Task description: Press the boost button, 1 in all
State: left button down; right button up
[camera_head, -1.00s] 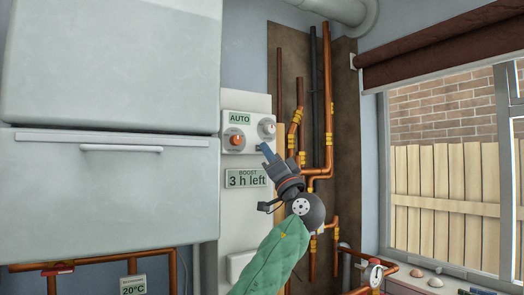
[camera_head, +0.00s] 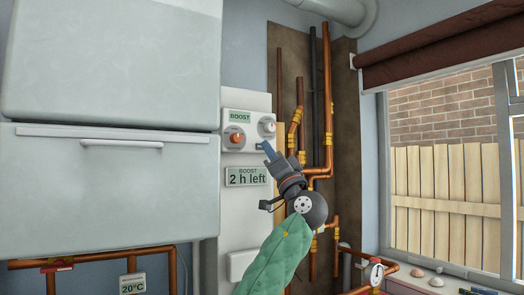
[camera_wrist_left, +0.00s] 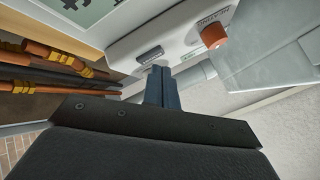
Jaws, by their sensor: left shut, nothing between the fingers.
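The white control panel (camera_head: 251,147) hangs on the wall beside the large pale unit. It has an orange knob (camera_head: 234,137), a round white dial (camera_head: 269,125) and a small green display (camera_head: 240,116) reading BOOST. In the left wrist view, the shut fingers (camera_wrist_left: 161,72) lie close to a small dark grey piece (camera_wrist_left: 150,54) on the panel, perhaps the boost button. Contact cannot be told. My right gripper is out of view.
Copper pipes (camera_head: 328,100) run up the wall just right of my left gripper. The large pale unit (camera_head: 110,190) with a handle stands to the left. A window (camera_head: 445,170) and a sill are at the right.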

pick_arm(q)
jog(key=shift+s+d, duration=0.15)
jog(key=shift+s, duration=0.1)
jog(key=shift+t, duration=0.3)
jog(key=s+d, duration=0.1)
jog(key=s+d+b, duration=0.1)
jog(key=s+b, duration=0.1)
jog(key=s, duration=0.1)
jog(key=shift+s+d, duration=0.1)
jog(key=shift+d, duration=0.3)
dwell(0.6)
